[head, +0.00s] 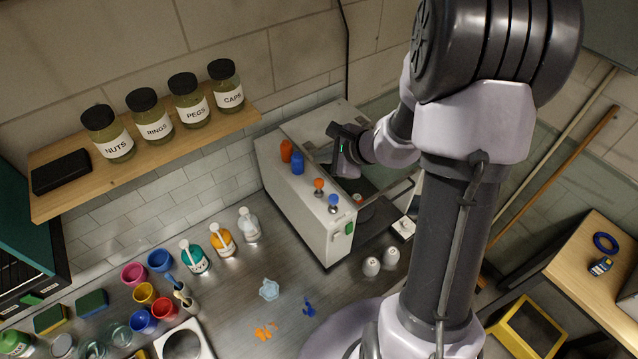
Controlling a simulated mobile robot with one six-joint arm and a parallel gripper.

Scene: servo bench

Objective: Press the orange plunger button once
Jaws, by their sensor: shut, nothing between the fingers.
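A white box (304,205) stands on the bench with a row of controls on its top. At the far end are an orange cylinder (287,150) and a blue cylinder (297,164). Nearer are an orange knob on a metal stem (319,185) and a similar blue knob (333,201). I cannot tell for sure which orange piece is the plunger button. My gripper (346,172) is to the right of the controls, by the box's right edge, and looks apart from them. It is shut and empty. Its fingertips are hard to make out.
A green button (349,228) is on the box's front end. Bottles (222,240) stand left of the box, and two white shakers (380,262) stand to its right. A shelf (150,160) with labelled jars is on the wall. Coloured cups (160,261) are at the lower left.

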